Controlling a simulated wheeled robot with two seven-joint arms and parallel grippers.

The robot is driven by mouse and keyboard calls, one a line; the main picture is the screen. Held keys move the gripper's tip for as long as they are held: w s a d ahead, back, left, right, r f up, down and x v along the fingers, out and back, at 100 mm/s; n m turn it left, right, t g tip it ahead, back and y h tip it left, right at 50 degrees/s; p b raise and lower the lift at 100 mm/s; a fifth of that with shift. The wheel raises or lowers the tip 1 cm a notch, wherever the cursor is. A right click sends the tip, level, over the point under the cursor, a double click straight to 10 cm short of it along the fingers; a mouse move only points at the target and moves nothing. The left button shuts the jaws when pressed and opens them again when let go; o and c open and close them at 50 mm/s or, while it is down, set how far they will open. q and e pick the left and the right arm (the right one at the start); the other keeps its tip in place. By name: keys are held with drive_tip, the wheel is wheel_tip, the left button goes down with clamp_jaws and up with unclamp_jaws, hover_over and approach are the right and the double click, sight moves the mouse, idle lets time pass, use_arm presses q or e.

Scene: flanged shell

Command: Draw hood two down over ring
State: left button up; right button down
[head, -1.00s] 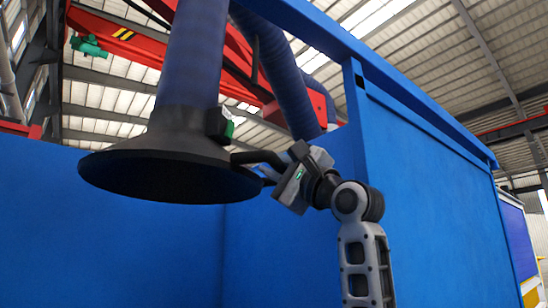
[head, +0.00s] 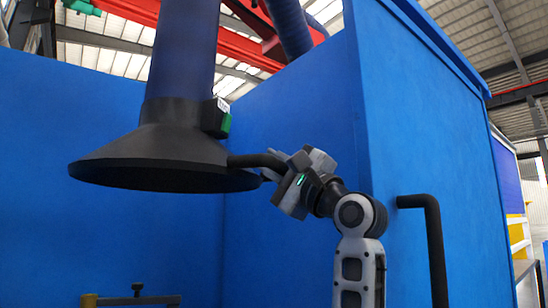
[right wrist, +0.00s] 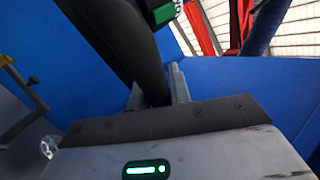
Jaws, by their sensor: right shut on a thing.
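The hood (head: 160,160) is a wide black cone under a thick blue hose (head: 185,50). It hangs level in the head view, with a green and white tag (head: 222,118) on its collar; I cannot read a number there. A black handle (head: 252,160) sticks out from its right side. My right gripper (head: 276,174) is shut on this handle. In the right wrist view the dark handle (right wrist: 150,75) runs up from between the fingers (right wrist: 162,92). I cannot make out the ring in either view. My left gripper is out of view.
Blue walls (head: 290,120) stand behind and right of the hood. A black bent pipe (head: 432,240) stands out from the right wall. A dark clamp-like bar with a knob (head: 137,297) shows below the hood. Another blue hose (head: 288,25) hangs behind.

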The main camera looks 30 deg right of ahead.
drive_tip(key=shift+f, duration=0.25)
drive_tip(key=c, duration=1.3)
unclamp_jaws()
drive_tip(key=b+v, duration=0.1)
drive_tip(key=v, duration=1.5)
drive_tip(key=shift+b, duration=0.35)
drive_tip(key=shift+r, duration=0.1)
